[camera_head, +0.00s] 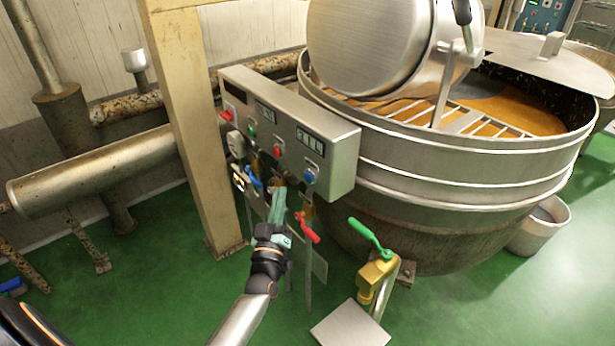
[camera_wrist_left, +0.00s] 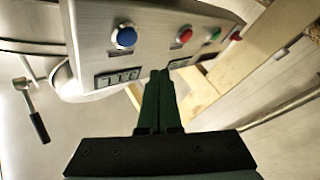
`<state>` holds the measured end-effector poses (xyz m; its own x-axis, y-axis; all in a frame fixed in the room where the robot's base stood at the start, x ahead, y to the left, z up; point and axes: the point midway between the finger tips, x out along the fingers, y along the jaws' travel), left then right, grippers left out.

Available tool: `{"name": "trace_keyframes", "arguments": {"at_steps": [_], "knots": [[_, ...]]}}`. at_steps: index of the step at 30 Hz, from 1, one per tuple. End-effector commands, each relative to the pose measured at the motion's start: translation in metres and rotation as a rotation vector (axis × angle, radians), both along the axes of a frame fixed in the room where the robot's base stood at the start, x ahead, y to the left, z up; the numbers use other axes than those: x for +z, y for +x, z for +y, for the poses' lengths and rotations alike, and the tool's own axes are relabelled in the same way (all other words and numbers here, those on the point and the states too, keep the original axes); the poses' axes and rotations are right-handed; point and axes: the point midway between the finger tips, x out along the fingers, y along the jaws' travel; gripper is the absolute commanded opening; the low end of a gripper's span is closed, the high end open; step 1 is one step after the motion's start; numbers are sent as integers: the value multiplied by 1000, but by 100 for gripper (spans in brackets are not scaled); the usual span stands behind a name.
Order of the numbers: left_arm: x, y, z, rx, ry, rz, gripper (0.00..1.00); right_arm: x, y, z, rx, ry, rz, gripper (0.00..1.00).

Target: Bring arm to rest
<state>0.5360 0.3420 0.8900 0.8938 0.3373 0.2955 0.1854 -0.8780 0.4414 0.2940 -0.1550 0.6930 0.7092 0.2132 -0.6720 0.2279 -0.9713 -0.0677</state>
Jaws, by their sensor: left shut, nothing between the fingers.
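My left arm reaches in from the bottom of the head view. My right gripper is in neither view.
The box carries a blue button (camera_head: 310,176) and a red button (camera_head: 277,150). A red-handled valve (camera_head: 308,228) is close right of my gripper. A green-handled valve (camera_head: 370,238) stands farther right. The kettle (camera_head: 450,200) is behind; a beige post (camera_head: 198,130) stands left.

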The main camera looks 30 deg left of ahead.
Motion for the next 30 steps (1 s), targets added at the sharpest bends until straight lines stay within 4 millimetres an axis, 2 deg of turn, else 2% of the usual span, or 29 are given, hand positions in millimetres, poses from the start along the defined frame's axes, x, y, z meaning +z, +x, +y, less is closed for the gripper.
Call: {"name": "trace_keyframes", "arguments": {"at_steps": [9, 11, 14, 17, 21, 24, 27, 30], "knots": [[-1, -1, -2, -6, 4, 8, 0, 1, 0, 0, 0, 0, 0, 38], [-6, -4, -8, -29, 15, 38, 0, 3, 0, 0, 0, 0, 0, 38], [-25, -18, -33, -117, 64, 152, 0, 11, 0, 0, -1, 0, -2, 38], [-59, -51, -74, -255, 138, 348, 0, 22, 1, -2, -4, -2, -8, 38], [-109, -121, -126, -440, 241, 644, 0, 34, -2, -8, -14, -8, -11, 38], [-133, -173, -151, -534, 298, 823, 0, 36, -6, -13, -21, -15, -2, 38], [-147, -214, -165, -596, 336, 954, 0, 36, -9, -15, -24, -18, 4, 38], [-154, -240, -171, -629, 359, 1033, 0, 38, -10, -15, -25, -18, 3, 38]]}}
